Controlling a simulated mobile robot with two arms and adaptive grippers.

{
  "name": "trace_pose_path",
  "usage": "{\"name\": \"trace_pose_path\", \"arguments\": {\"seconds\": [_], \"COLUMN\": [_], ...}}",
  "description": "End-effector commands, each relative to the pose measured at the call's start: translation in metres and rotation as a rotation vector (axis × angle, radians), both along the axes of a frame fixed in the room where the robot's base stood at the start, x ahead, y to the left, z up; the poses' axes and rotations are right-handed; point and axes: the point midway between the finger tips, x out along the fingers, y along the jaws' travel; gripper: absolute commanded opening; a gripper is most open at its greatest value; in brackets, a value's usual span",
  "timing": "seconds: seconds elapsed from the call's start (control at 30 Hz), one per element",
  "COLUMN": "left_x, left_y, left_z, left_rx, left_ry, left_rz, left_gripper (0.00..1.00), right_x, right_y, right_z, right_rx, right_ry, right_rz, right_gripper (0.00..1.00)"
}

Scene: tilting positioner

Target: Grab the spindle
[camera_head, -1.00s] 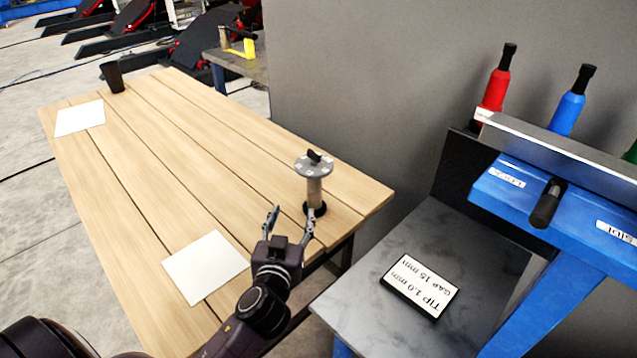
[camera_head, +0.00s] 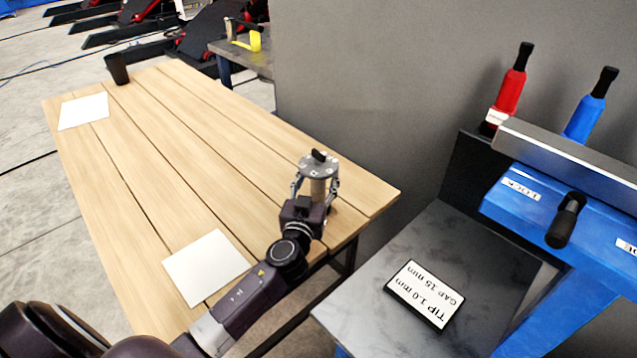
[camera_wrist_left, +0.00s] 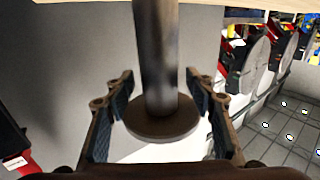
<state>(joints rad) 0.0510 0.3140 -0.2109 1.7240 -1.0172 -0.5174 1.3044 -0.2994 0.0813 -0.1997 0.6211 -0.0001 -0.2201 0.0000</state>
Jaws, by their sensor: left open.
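The spindle (camera_head: 319,170) stands upright near the right end of the wooden table. My left gripper (camera_head: 316,187) is open, with one finger on each side of the post, below the disc. In the left wrist view the post (camera_wrist_left: 158,65) and its dark round flange (camera_wrist_left: 160,120) show between the open fingers of the left gripper (camera_wrist_left: 160,105), with gaps on both sides. The spindle's foot is hidden behind my gripper in the head view. My right gripper is not in view.
The wooden table (camera_head: 180,140) holds two white sheets (camera_head: 206,267) and a black cup (camera_head: 117,69). At right is a blue bench device with a black handle (camera_head: 566,220), red and blue bottles, and a label plate (camera_head: 424,293). A grey wall stands behind.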

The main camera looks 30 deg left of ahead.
Motion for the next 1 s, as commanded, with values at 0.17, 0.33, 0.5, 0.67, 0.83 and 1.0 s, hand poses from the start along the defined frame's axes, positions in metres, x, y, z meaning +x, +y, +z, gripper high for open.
{"name": "trace_pose_path", "arguments": {"seconds": [0.17, 0.33, 0.5, 0.67, 0.83, 1.0], "left_x": [0.0013, 0.0012, 0.0011, 0.001, 0.001, 0.0017], "left_y": [0.0003, 0.0003, 0.0003, 0.0003, 0.0003, 0.0002], "left_z": [-0.0006, -0.0005, -0.0005, -0.0005, -0.0005, 0.0037], "left_rx": [0.001, 0.0, 0.0, 0.0, 0.0, 0.002], "left_ry": [0.0, 0.0, 0.0, 0.0, 0.001, -0.007], "left_rz": [0.0, 0.0, 0.0, 0.0, 0.0, -0.001], "left_gripper": [0.5, 0.39, 0.2, 0.03, 0.0, 0.0], "right_x": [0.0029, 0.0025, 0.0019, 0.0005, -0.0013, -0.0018], "right_y": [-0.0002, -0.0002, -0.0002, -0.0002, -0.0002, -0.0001], "right_z": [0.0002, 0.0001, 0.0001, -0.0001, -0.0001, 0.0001], "right_rx": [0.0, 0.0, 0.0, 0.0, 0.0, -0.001], "right_ry": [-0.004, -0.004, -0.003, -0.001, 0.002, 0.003], "right_rz": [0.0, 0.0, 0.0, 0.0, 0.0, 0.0], "right_gripper": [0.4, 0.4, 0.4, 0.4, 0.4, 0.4]}}
